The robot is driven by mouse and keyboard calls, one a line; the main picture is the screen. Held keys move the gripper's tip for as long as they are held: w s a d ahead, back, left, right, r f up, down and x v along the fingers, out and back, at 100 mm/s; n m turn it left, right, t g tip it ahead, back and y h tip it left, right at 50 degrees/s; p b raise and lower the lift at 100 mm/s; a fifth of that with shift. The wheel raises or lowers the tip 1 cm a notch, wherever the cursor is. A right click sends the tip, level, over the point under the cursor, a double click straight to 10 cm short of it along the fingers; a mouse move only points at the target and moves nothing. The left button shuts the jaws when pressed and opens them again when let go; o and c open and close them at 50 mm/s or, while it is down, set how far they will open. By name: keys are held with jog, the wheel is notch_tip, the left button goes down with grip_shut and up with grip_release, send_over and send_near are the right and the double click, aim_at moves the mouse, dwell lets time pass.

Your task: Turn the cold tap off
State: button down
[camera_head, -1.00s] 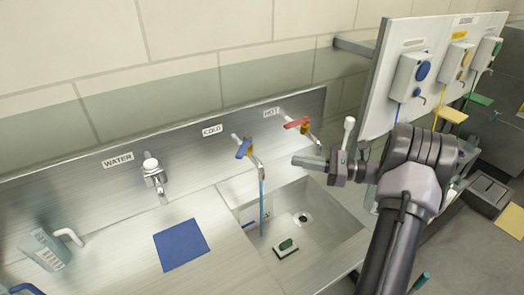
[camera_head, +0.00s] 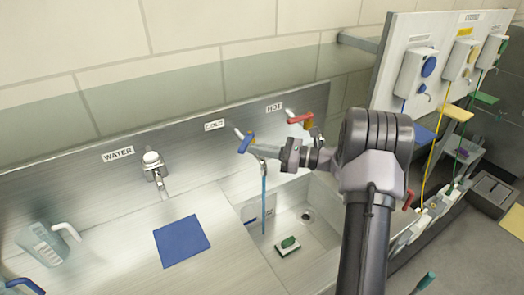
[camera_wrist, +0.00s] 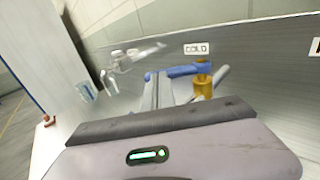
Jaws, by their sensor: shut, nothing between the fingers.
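The cold tap has a blue lever (camera_head: 245,143), under the COLD label on the steel backsplash. A blue stream of water (camera_head: 263,200) runs from its spout into the sink. In the wrist view the blue lever (camera_wrist: 186,71) lies across the top of a brass valve body (camera_wrist: 203,86). My gripper (camera_head: 262,150) is shut and empty, with its tips close to the lever on its right side. In the wrist view my fingers (camera_wrist: 158,90) point at the lever; I cannot tell whether they touch it. My gripper hides part of the spout.
The hot tap's red lever (camera_head: 299,118) is just right of my gripper. The sink (camera_head: 315,235) below holds a green sponge (camera_head: 288,245). A WATER tap (camera_head: 154,168), a blue mat (camera_head: 181,242) and a jug (camera_head: 45,243) are to the left. Dispensers (camera_head: 417,75) hang at right.

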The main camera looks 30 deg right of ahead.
aim_at(238, 149)
jog(key=shift+a+t, duration=0.15)
jog(key=shift+t, duration=0.15)
jog(key=shift+w+a+m+t+h+p, duration=0.2)
jog(key=shift+w+a+m+t+h, duration=0.3)
jog(key=shift+a+h, duration=0.2)
jog(key=shift+w+a+m+t+h+p, duration=0.2)
jog(key=shift+w+a+m+t+h, duration=0.15)
jog(key=shift+a+m+h, duration=0.3)
jog(key=shift+w+a+m+t+h+p, duration=0.2)
jog(key=shift+w+a+m+t+h, duration=0.25)
jog(key=shift+a+h, duration=0.3)
jog(key=shift+w+a, duration=0.35)
jog(key=shift+w, duration=0.05)
jog(key=shift+r, duration=0.1)
